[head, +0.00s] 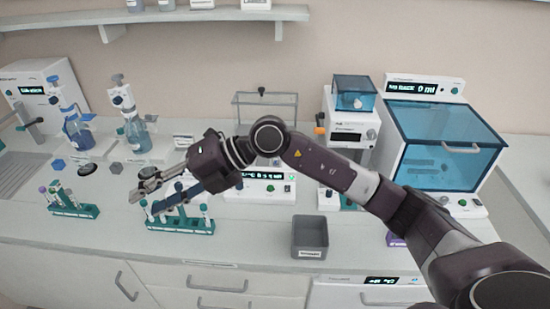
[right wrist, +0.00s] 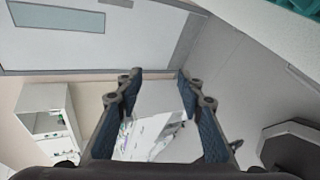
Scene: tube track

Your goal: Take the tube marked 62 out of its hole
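Two green tube racks stand on the bench in the head view: one at the left (head: 75,211) and one nearer the middle (head: 180,228). Both hold several tubes with coloured caps. The numbers on the tubes are too small to read, so I cannot tell which is tube 62. My right gripper (head: 147,197) is above the middle rack, its fingers pointing left, and partly hides that rack's tubes. In the right wrist view my right gripper (right wrist: 160,78) has its fingers apart with nothing between them. My left gripper is not in view.
A grey open bin (head: 310,236) stands right of the middle rack. Bottles with dispensers (head: 138,134) stand behind, at the left. A blue-lidded machine (head: 440,145) stands at the right. The bench front between the middle rack and bin is clear.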

